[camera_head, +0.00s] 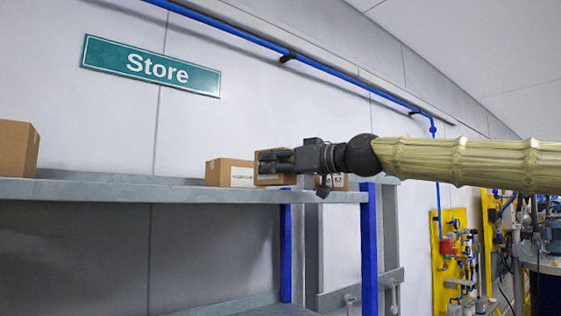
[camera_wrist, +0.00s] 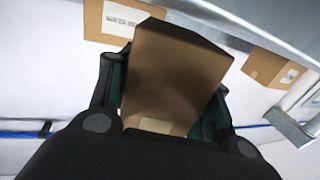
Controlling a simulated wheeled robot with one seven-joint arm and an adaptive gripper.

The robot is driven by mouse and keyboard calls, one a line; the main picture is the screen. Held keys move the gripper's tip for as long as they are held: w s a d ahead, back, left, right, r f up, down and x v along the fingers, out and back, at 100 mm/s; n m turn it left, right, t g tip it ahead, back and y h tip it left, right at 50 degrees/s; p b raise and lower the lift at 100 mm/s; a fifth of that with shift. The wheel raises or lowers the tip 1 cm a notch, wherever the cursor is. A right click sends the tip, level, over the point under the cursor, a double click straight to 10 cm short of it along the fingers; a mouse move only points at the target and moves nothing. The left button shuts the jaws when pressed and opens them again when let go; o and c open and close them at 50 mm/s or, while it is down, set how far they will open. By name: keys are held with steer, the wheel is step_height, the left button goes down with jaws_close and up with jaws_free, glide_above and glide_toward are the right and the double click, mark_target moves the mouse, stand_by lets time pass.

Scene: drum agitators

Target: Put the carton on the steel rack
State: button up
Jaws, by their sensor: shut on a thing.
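My gripper (camera_head: 268,162) reaches in from the right and is shut on a plain brown carton (camera_head: 273,180). In the wrist view the carton (camera_wrist: 172,78) fills the space between the two dark fingers (camera_wrist: 165,105). The grey steel rack (camera_head: 120,192) has its upper shelf running across the left half of the head view. The held carton is at about the height of this shelf, between two other cartons. My fingers hide part of it, and I cannot tell whether it touches the shelf.
A labelled carton (camera_head: 230,172) stands on the shelf just left of the held one. Another labelled carton (camera_head: 340,183) is just right, partly behind my gripper. A larger carton (camera_head: 16,149) stands at the far left. The shelf between is clear. Blue uprights (camera_head: 369,235) support the rack.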

steer(key=shift+w+a+p, duration=0.35)
steer(key=shift+w+a, duration=0.1)
steer(key=shift+w, duration=0.2)
steer(key=shift+w+a+p, duration=0.35)
steer(key=shift+w+a, duration=0.1)
steer(key=shift+w, duration=0.15)
steer(key=shift+f+b, duration=0.45)
steer(key=shift+b, duration=0.05)
steer(key=o, duration=1.2)
steer(key=shift+f, duration=0.1)
steer(key=v, duration=1.2)
steer(key=shift+d, duration=0.1)
